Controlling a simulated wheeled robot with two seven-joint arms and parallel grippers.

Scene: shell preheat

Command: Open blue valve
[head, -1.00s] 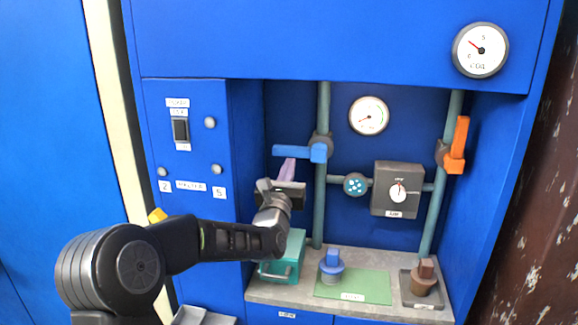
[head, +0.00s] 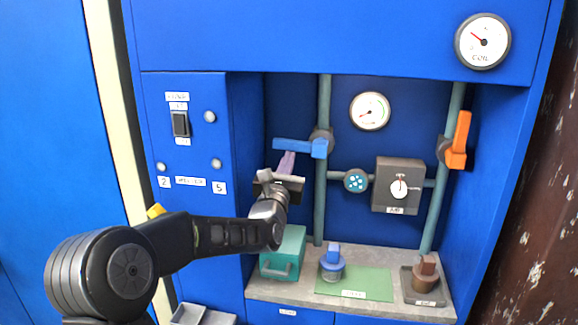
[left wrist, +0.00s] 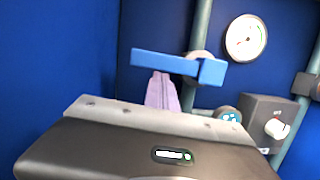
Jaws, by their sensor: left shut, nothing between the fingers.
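The blue valve handle (head: 300,147) lies roughly horizontal, reaching left from its hub on the left vertical pipe (head: 320,200). It also shows in the left wrist view (left wrist: 178,67). My left gripper (head: 287,160) has pale purple fingers, shut and empty, pointing up just below the handle's left part. In the left wrist view the fingertips (left wrist: 160,85) appear close under the handle; I cannot tell whether they touch it. My right gripper is in neither view.
An orange valve handle (head: 459,140) stands near upright on the right pipe. A grey box with a dial (head: 398,186) sits between the pipes. A teal box (head: 283,253), a blue-knobbed piece (head: 332,262) and a brown piece (head: 426,278) stand on the grey shelf (head: 380,312).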

